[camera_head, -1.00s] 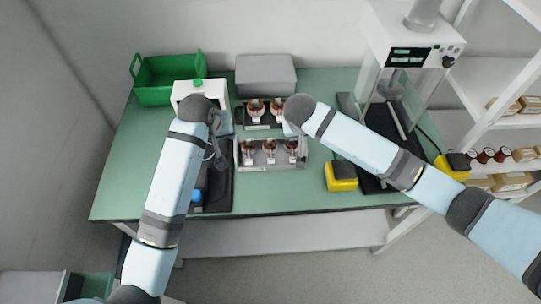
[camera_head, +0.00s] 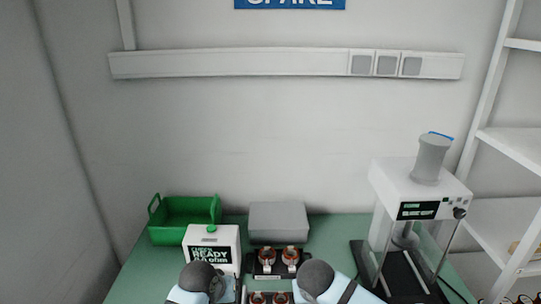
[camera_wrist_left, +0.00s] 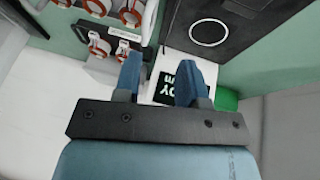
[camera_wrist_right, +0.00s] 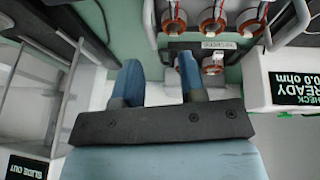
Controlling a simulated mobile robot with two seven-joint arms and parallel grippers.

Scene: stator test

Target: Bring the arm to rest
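My left arm (camera_head: 196,284) and right arm (camera_head: 318,282) show only in part at the bottom of the head view, and their grippers are hidden there. In the left wrist view my left gripper (camera_wrist_left: 158,75) has its two blue fingers apart with nothing between them. In the right wrist view my right gripper (camera_wrist_right: 160,75) also has its fingers apart and is empty. Copper-wound stators (camera_head: 264,260) stand in a dark holder between the arms. More stators (camera_wrist_right: 213,18) show in a front holder in the right wrist view.
A white tester (camera_head: 198,238) reading READY stands left of the stators. A green bin (camera_head: 170,230) and a grey box (camera_head: 278,222) stand behind. A white machine with a display (camera_head: 390,190) stands at right, beside white shelving (camera_head: 520,145).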

